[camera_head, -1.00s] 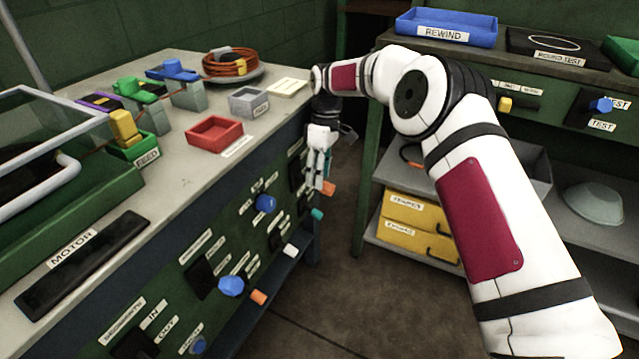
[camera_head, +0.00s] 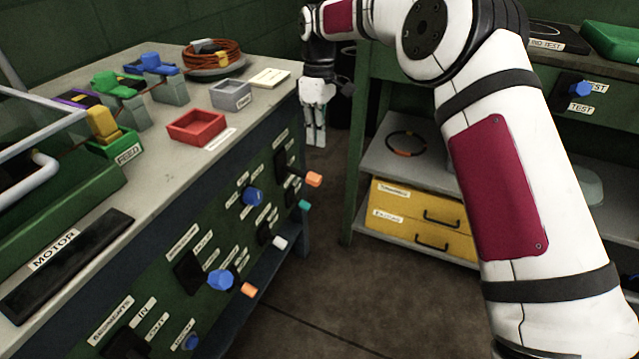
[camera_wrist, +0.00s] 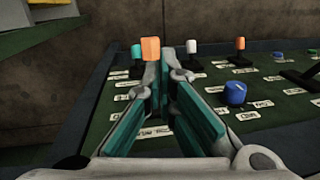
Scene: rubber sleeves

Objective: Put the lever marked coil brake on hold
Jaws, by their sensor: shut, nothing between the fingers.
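The green panel on the bench front bears several levers: an orange-tipped one (camera_head: 313,179) near the far end, a teal-tipped one (camera_head: 304,204), a white-tipped one (camera_head: 280,242) and a nearer orange-tipped one (camera_head: 249,289). The labels are too small to read, so I cannot tell which lever is marked coil brake. My gripper (camera_head: 316,138) is shut and empty, pointing down past the bench's far corner, apart from the levers in the head view. In the wrist view an orange tip (camera_wrist: 150,48) shows large just beyond the fingers, with the teal tip (camera_wrist: 136,50) beside it.
Blue knobs (camera_head: 252,196) also stick out of the panel. The bench top holds a red tray (camera_head: 197,127), a grey tray (camera_head: 230,95) and a cable coil (camera_head: 212,55). A shelf with yellow drawers (camera_head: 420,217) stands right. Clear floor lies between.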

